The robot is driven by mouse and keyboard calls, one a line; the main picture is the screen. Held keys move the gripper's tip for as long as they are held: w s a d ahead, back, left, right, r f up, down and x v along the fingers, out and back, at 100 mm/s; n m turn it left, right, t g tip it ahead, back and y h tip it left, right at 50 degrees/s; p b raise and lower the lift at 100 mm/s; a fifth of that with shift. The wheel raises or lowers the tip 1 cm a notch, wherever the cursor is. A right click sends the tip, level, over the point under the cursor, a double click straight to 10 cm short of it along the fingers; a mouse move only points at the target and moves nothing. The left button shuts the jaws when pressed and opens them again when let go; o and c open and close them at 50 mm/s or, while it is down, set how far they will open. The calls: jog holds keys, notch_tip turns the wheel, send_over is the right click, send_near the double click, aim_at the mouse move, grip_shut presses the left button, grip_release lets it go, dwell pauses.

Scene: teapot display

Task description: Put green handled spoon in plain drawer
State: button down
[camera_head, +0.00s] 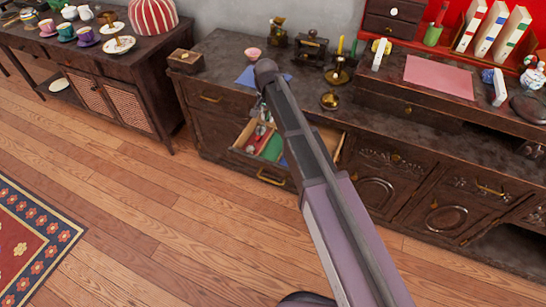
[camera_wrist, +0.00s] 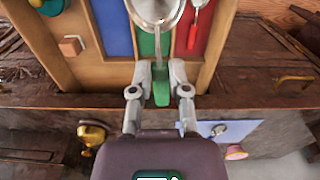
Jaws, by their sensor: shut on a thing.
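The spoon has a green handle (camera_wrist: 161,86) and a round silver bowl (camera_wrist: 157,10). In the wrist view my gripper (camera_wrist: 161,80) is shut on the handle, one finger on each side. The spoon overlaps the open drawer, in front of its green section (camera_wrist: 148,44); I cannot tell how high it is above it. The open drawer (camera_head: 272,178) shows low in the dark cabinet in the head view. Beside the green are a blue section (camera_wrist: 112,28) and a red one (camera_wrist: 214,35).
A red-handled utensil (camera_wrist: 194,28) lies in the red section. A small brown block (camera_wrist: 72,45) lies in the bare wooden section. The cabinet top (camera_head: 225,60) holds a pink bowl (camera_head: 252,55) and brass items (camera_head: 330,100). The wooden floor (camera_head: 150,220) in front is clear.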

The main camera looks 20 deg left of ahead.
jog(key=b, duration=0.7)
send_over(275, 147)
notch_tip(275, 147, down, 8)
jog(key=shift+f+m, duration=0.2)
jog(key=shift+m, duration=0.1)
jog(key=shift+f, duration=0.15)
notch_tip(275, 147, down, 6)
jog(key=b, duration=0.6)
jog(key=shift+f+b, duration=1.85)
jog(key=shift+b, duration=0.2)
jog(key=shift+f, duration=0.15)
jog(key=c, duration=0.6)
grip_release()
